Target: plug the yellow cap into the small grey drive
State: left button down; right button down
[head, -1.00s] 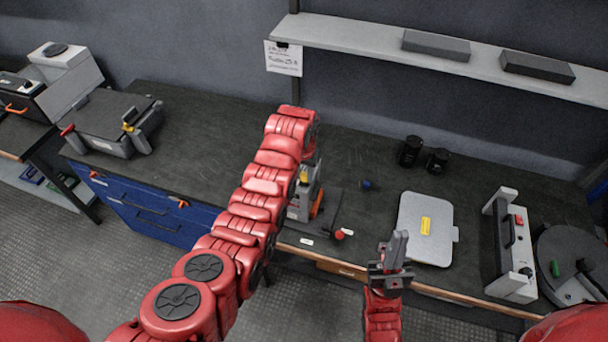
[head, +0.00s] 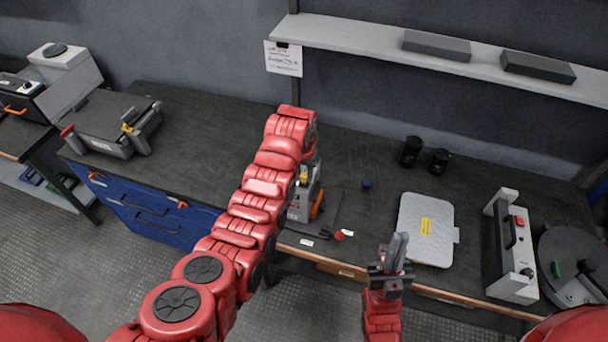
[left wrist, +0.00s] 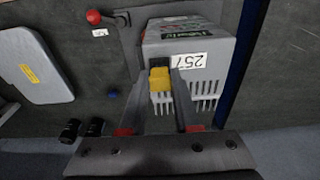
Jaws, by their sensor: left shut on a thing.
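The small grey drive (left wrist: 190,38) stands on the bench, with a white label reading 257 and slots in its casing. In the head view the drive (head: 298,209) is partly hidden behind my left arm. The yellow cap (left wrist: 160,78) sits between the fingers of my left gripper (left wrist: 160,88), which is shut on it. The cap is right at the drive's slotted face, beside the label. I cannot tell if it is seated. In the head view the yellow cap (head: 304,177) shows just past my left arm. My right gripper (head: 399,243) is empty over the bench's front edge; its jaw gap is unclear.
A red-knobbed lever (head: 339,235) and a small blue knob (head: 367,185) are near the drive. Two black cylinders (head: 411,152), a flat grey case (head: 426,220) and a white-ended device (head: 511,247) stand to the right.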

pick_arm(q)
jog(key=shift+f+b, duration=0.4)
jog(key=shift+f, duration=0.15)
jog(key=c, duration=0.5)
grip_release()
jog(key=shift+c, duration=0.2)
jog(key=shift+r+b, duration=0.4)
jog(key=shift+r, duration=0.15)
jog(key=r, duration=0.1)
jog(key=r+b, duration=0.2)
jog(key=r, duration=0.1)
jog(key=shift+s, duration=0.25)
notch_tip(320, 180, up, 8)
jog(key=f+p, duration=0.1)
jog(key=p, duration=0.6)
notch_tip(320, 180, up, 5)
jog(key=p, duration=0.2)
send_over(304, 175)
jog(key=s, duration=0.2)
jog(key=shift+s+a, duration=0.15)
jog(key=shift+a, duration=0.1)
